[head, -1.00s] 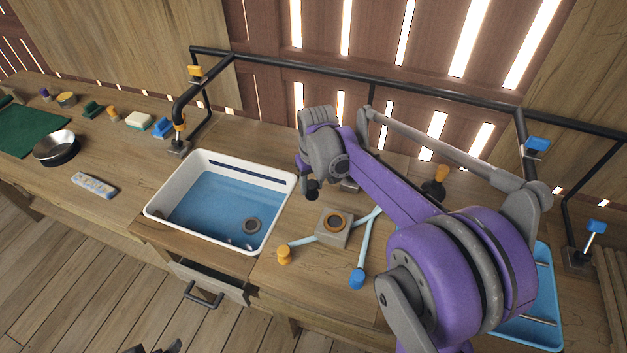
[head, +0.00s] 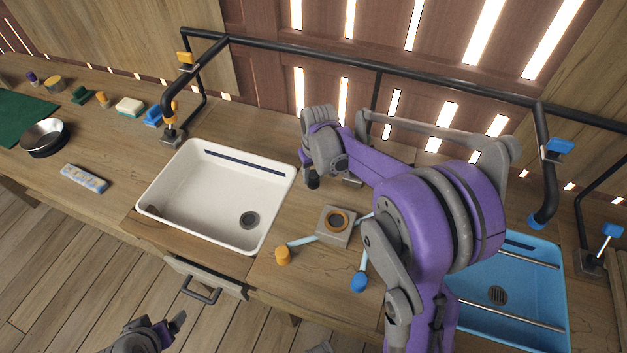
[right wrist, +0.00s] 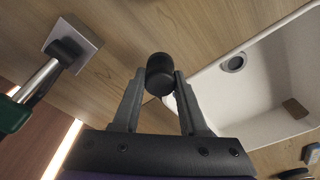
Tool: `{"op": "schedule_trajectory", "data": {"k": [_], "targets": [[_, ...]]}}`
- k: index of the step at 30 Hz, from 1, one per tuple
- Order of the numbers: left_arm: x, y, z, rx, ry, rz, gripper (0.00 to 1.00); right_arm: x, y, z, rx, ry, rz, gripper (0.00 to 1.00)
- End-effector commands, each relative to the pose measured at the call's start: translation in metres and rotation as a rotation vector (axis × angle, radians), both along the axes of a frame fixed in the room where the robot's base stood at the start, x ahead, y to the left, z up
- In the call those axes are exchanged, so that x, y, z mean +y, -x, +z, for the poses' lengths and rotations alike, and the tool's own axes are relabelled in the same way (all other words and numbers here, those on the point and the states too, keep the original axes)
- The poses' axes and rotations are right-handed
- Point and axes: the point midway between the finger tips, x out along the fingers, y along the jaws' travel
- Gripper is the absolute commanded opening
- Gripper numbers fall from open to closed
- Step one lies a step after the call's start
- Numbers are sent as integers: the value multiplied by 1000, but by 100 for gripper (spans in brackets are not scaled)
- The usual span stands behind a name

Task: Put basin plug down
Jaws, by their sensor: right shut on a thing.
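The basin plug (right wrist: 160,75) is a short black cylinder between the fingertips of my right gripper (right wrist: 161,84), which is shut on it. In the head view the right gripper (head: 312,172) hangs over the counter just right of the white basin (head: 215,157), with the dark plug at its lower end. The basin holds no blue water, and its round drain (head: 249,220) is uncovered. The drain also shows in the right wrist view (right wrist: 235,63), apart from the plug. My left gripper (head: 172,330) is low at the bottom left, away from the counter; its opening is unclear.
A grey block with a brown ring (head: 337,220) and knobbed arms stands right of the basin. A blue basin (head: 520,247) is farther right. A black rail (head: 350,68) runs behind. A sponge (head: 130,106), bowl (head: 44,137) and pale strip (head: 84,178) lie left.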

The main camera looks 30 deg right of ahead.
Motion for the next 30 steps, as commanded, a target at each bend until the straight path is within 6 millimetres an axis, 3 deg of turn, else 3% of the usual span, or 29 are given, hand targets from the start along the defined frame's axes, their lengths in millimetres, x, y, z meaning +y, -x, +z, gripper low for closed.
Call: {"op": "schedule_trajectory", "data": {"k": [6, 24, 25, 29, 30], "targets": [[0, 1, -2, 1, 0, 0, 85, 0, 0, -29, 0, 0, 0, 0], [0, 4, -12, 7, 0, 0, 85, 0, 0, -41, 1, 0, 0, 0], [0, 4, -11, 7, 0, 0, 85, 0, 0, -40, 0, 0, 0, 48], [0, 3, -10, 6, 0, 0, 85, 0, 0, -39, 0, 0, 0, 71], [0, 3, -10, 6, 0, 0, 85, 0, 0, -39, 0, 0, 0, 72]]}}
